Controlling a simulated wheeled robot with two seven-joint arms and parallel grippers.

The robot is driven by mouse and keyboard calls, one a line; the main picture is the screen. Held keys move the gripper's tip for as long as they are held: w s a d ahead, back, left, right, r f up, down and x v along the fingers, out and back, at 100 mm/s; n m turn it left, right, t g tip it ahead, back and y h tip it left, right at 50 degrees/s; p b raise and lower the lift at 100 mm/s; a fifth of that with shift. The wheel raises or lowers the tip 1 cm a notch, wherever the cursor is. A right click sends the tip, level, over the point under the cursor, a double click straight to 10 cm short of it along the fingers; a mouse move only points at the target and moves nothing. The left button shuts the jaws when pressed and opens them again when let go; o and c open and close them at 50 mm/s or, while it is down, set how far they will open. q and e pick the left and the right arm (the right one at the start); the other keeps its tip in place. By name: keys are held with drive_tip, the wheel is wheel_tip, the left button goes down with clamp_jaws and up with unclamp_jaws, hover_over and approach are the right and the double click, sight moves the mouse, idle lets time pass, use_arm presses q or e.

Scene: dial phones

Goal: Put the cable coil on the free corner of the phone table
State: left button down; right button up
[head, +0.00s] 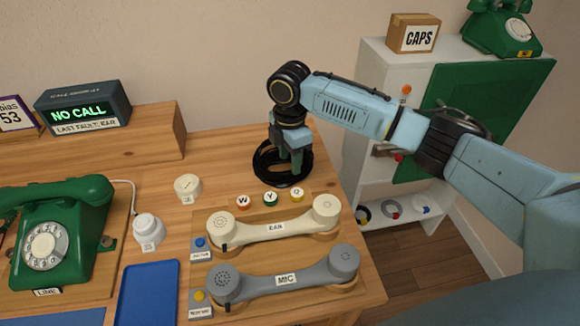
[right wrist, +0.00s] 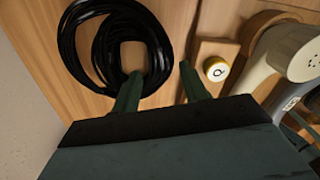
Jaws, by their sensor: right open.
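The black cable coil (head: 264,163) lies flat on the wooden phone table (head: 225,150), at its back right corner. The coil also shows in the right wrist view (right wrist: 84,45), with bare wood seen through its centre. My right gripper (head: 291,165) is open over the coil's right part, with fingers pointing down. My left gripper is not in view.
Cream EAR (head: 275,227) and grey MIC (head: 285,281) handsets lie in front of the coil, with letter buttons (head: 270,198) between. A green dial phone (head: 55,235) and blue tray (head: 150,290) are left. A white shelf (head: 365,120) stands right, past the table edge.

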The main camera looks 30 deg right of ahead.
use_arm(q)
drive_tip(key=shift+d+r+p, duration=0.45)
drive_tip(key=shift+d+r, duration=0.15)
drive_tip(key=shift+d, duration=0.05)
use_arm(e)
wheel_tip(320, 180, up, 6)
